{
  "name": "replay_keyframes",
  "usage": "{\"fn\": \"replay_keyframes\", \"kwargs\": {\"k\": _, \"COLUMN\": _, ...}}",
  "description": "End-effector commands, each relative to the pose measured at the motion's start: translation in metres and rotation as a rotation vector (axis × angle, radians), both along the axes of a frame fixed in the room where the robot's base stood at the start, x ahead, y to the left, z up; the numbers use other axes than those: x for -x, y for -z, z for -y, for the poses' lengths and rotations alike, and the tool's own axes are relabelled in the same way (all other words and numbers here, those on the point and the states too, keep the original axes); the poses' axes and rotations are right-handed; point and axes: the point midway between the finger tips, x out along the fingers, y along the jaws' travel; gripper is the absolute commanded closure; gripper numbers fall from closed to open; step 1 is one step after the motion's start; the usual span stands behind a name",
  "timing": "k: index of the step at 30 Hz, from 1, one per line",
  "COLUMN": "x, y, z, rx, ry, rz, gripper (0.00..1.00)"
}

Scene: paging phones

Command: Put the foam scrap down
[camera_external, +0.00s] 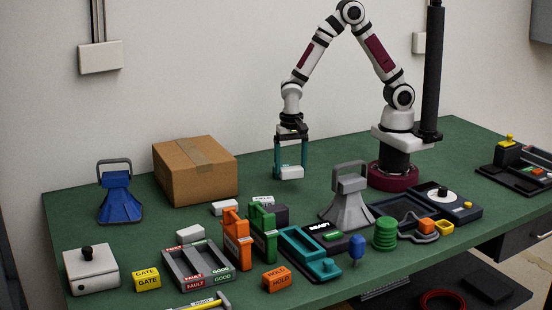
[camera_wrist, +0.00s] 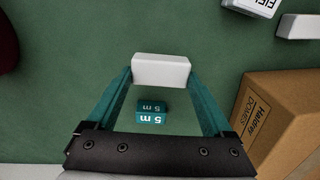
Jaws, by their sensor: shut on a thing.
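The foam scrap, a white block (camera_external: 291,173), is between the fingertips of my gripper (camera_external: 291,170), which is shut on it. The wrist view shows the scrap (camera_wrist: 160,70) spanning the two teal fingers of my gripper (camera_wrist: 160,72), with green table visible around it. The scrap is over the back part of the green table (camera_external: 335,150), right of the cardboard box. I cannot tell whether it touches the surface. A small teal block marked "5 m" (camera_wrist: 152,113) shows between the fingers in the wrist view, apart from the scrap in the picture.
The cardboard box (camera_external: 195,172) stands left of my gripper, a grey handled weight (camera_external: 347,202) to the front right. Other white blocks (camera_external: 224,208) (camera_external: 190,234) lie farther forward. Bare table surrounds the gripper at the back.

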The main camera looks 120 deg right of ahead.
Motion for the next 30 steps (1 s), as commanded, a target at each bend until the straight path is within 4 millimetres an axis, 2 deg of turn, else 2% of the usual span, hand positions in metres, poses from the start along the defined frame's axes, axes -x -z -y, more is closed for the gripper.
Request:
{"fn": "replay_keyframes", "kwargs": {"k": 9, "x": 0.055, "y": -0.045, "z": 0.053, "rx": 0.001, "ry": 0.007, "rz": 0.002, "gripper": 0.65}}
{"fn": "replay_keyframes", "kwargs": {"k": 13, "x": 0.069, "y": -0.057, "z": 0.067, "rx": 0.0, "ry": 0.005, "rz": 0.0, "gripper": 0.65}}
{"fn": "replay_keyframes", "kwargs": {"k": 17, "x": 0.076, "y": -0.062, "z": 0.072, "rx": -0.001, "ry": 0.002, "rz": -0.001, "gripper": 0.65}}
{"fn": "replay_keyframes", "kwargs": {"k": 20, "x": 0.073, "y": -0.064, "z": 0.071, "rx": 0.0, "ry": -0.026, "rz": -0.001, "gripper": 0.65}}
{"fn": "replay_keyframes", "kwargs": {"k": 23, "x": 0.061, "y": -0.074, "z": 0.063, "rx": 0.002, "ry": -0.155, "rz": -0.001, "gripper": 0.65}}
{"fn": "replay_keyframes", "kwargs": {"k": 26, "x": 0.039, "y": -0.094, "z": 0.047, "rx": 0.004, "ry": -0.392, "rz": -0.002, "gripper": 0.65}}
{"fn": "replay_keyframes", "kwargs": {"k": 30, "x": 0.007, "y": -0.131, "z": 0.011, "rx": 0.007, "ry": -0.815, "rz": -0.006, "gripper": 0.65}}
